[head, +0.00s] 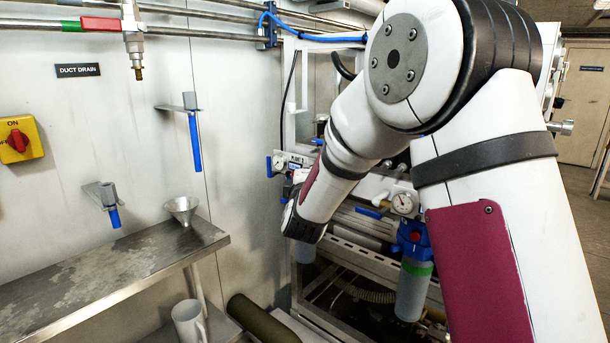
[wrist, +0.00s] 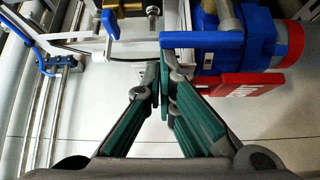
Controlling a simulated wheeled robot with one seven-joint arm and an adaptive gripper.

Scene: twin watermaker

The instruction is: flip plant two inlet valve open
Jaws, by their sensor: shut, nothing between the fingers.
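No label naming the plant two inlet valve can be read in either view. In the wrist view a blue lever handle (wrist: 202,40) lies level, just above and right of my gripper (wrist: 163,78). A second, short blue handle (wrist: 110,23) is at the upper left. My gripper is shut and empty, its green-padded fingers together at the tips. I cannot tell whether a fingertip touches the blue lever. In the head view my arm hides the gripper. Blue handles show beside the arm there, one at the left of the frame (head: 269,167) and one right of the wrist (head: 368,212).
A blue housing (wrist: 240,40) with a red end and a red tag (wrist: 247,88) stand close right of the fingers. Pipes (wrist: 60,90) run along the left. A steel shelf (head: 120,270) with a funnel (head: 181,209) above a mug (head: 189,322) is left of my arm.

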